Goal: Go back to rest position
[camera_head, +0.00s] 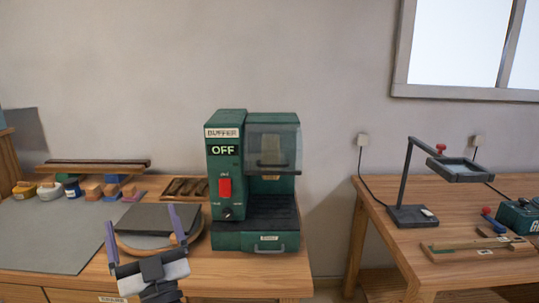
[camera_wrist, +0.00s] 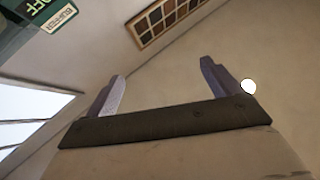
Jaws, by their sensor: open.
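My gripper (camera_head: 147,238) is at the lower left in the head view, in front of the left workbench. Its two fingers are spread apart with nothing between them. In the wrist view my gripper (camera_wrist: 162,82) is also open and empty, with the fingers pointing toward the wall. Behind it in the head view is a round wooden stand (camera_head: 200,238) with a dark slab (camera_head: 160,217) on top, partly hidden by the fingers. I cannot tell the exact gap between them.
A green buffer machine (camera_head: 227,170) marked OFF, with a red switch, stands right of my gripper. A second bench (camera_head: 385,243) holds a magnifier lamp (camera_head: 410,214). A gap separates the benches.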

